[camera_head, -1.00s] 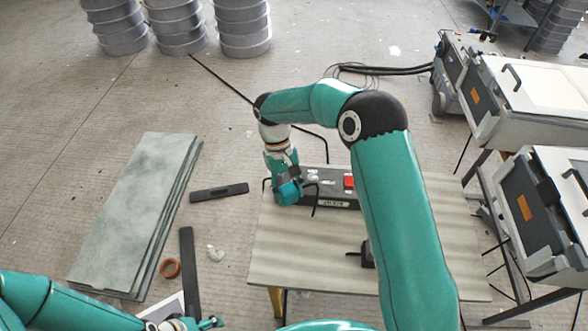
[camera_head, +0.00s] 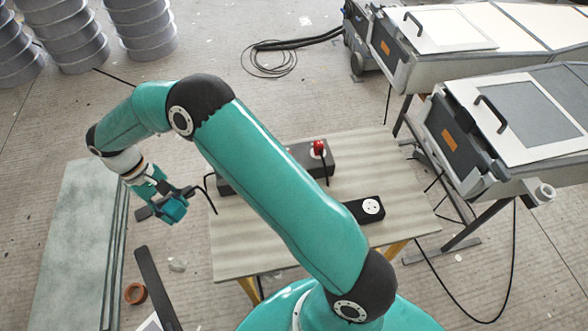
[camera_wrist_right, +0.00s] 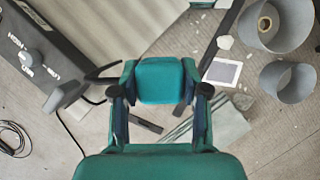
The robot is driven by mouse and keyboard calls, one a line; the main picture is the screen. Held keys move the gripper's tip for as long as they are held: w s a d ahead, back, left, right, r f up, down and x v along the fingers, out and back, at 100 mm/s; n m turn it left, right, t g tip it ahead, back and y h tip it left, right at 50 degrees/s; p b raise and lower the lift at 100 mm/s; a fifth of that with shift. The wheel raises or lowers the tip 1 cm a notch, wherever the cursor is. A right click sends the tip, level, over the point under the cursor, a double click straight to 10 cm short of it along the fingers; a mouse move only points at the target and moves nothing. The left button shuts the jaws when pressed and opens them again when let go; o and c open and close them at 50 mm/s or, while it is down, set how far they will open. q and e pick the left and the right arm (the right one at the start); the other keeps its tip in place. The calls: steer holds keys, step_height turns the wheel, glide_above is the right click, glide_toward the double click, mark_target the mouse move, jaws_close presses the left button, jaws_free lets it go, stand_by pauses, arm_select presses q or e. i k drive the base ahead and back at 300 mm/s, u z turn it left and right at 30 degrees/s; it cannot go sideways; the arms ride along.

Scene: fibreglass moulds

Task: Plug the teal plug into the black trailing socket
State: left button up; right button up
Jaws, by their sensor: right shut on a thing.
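The black trailing socket (camera_head: 366,208) lies on the table, its pale round face showing, right of my right arm in the head view. My right gripper (camera_head: 172,208) is off the table's left edge in the head view. In the right wrist view the gripper (camera_wrist_right: 160,98) is shut on a teal block, which I take for the teal plug (camera_wrist_right: 160,80). Its pins are not visible. My left gripper is not in view.
A grey plug with a cable (camera_wrist_right: 62,97) shows at the box. Stacked boards (camera_head: 80,235) lie left.

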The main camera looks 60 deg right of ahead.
mark_target(370, 209)
steer(key=u, duration=0.35)
steer(key=k, duration=1.75)
steer(key=z, duration=0.85)
steer(key=i, duration=1.05)
steer(key=z, duration=0.05)
